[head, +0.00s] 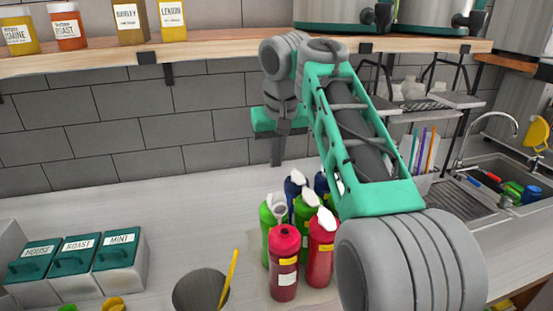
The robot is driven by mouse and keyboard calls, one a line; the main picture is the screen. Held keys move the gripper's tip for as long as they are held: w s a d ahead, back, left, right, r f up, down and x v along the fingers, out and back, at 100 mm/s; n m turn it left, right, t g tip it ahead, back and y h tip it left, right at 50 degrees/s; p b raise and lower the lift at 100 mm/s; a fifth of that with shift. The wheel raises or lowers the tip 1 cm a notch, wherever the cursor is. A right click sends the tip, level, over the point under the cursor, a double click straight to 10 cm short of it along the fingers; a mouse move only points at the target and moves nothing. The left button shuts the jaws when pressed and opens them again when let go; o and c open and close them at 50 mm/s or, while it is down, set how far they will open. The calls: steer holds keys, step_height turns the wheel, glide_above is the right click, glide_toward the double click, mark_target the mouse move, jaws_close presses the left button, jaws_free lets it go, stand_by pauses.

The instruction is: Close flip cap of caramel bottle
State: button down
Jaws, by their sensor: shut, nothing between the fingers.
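My gripper (277,160) points down, shut and empty, above and behind the group of squeeze bottles, in front of the tiled wall. It touches none of them. The bottles stand close together on the counter: a dark red one (284,262) in front, a brighter red one (320,255) with a white cap at right, a green one (265,232) at left, another green one (304,222) behind, and blue ones (292,188) at the back. White or grey caps show on several. The labels are too small to read, so I cannot tell which is the caramel bottle.
A round opening (190,290) with a yellow stick (229,275) is left of the bottles. Green-lidded canisters (80,260) stand at left. A wooden shelf (220,45) runs above; a sink (510,175) is at right. My arm hides part of the counter right of the bottles.

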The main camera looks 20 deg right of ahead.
mark_target(279, 205)
steer(key=b+x, duration=0.4)
steer(key=x, duration=0.2)
steer(key=shift+s+f, duration=0.15)
steer(key=shift+f, duration=0.05)
steer(key=s, duration=0.2)
steer(key=s+r, duration=0.1)
steer(key=s, duration=0.1)
steer(key=shift+r+p, duration=0.15)
steer(key=shift+p, duration=0.15)
steer(key=shift+w, duration=0.1)
steer(key=shift+f+b, duration=0.3)
steer(key=shift+b, duration=0.35)
